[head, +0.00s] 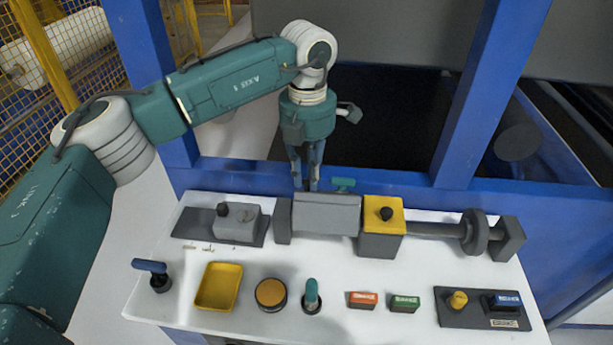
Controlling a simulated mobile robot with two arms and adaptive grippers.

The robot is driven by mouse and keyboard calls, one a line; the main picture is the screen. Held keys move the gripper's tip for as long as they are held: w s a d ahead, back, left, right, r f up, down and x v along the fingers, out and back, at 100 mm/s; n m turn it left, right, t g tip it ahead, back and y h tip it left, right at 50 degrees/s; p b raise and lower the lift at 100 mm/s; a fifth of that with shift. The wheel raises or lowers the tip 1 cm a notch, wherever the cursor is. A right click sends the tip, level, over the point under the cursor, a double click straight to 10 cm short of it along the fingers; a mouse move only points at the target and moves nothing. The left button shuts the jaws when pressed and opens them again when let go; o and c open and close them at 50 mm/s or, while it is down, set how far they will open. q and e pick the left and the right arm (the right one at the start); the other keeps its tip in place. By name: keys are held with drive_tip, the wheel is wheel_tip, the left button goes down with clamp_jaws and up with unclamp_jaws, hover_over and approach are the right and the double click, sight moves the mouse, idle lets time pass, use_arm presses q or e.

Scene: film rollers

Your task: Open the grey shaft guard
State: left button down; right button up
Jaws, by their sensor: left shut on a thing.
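The grey shaft guard (327,215) is a box-shaped cover over the shaft, in the middle of the back of the white panel. My left gripper (306,184) points down at the guard's rear upper edge, left of its middle. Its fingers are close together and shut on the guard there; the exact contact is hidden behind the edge. A small green handle (343,184) shows just behind the guard, right of the fingers. The bare shaft (433,230) runs right from a yellow block (382,228) to a grey disc (474,232). My right gripper is out of view.
A grey block (237,222) on a dark plate stands left of the guard. The white panel (335,285) carries a yellow tray (218,287), knobs, levers and small labelled blocks in front. Blue frame posts (475,95) rise behind.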

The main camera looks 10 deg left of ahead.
use_arm(q)
drive_tip(key=shift+w+a+f, duration=0.1)
drive_tip(key=shift+w+f, duration=0.1)
drive_tip(key=shift+f, duration=0.05)
drive_tip(key=c, duration=1.6)
unclamp_jaws()
drive_tip(key=shift+f, duration=0.1)
drive_tip(key=shift+w+f, duration=0.2)
drive_tip(key=shift+w, duration=0.2)
drive_tip(key=shift+s+r, duration=0.1)
drive_tip(key=shift+r, duration=0.3)
drive_tip(key=r, duration=1.1)
drive_tip(key=shift+w+r, duration=0.1)
drive_tip(key=shift+w, duration=0.1)
drive_tip(key=shift+r, duration=0.1)
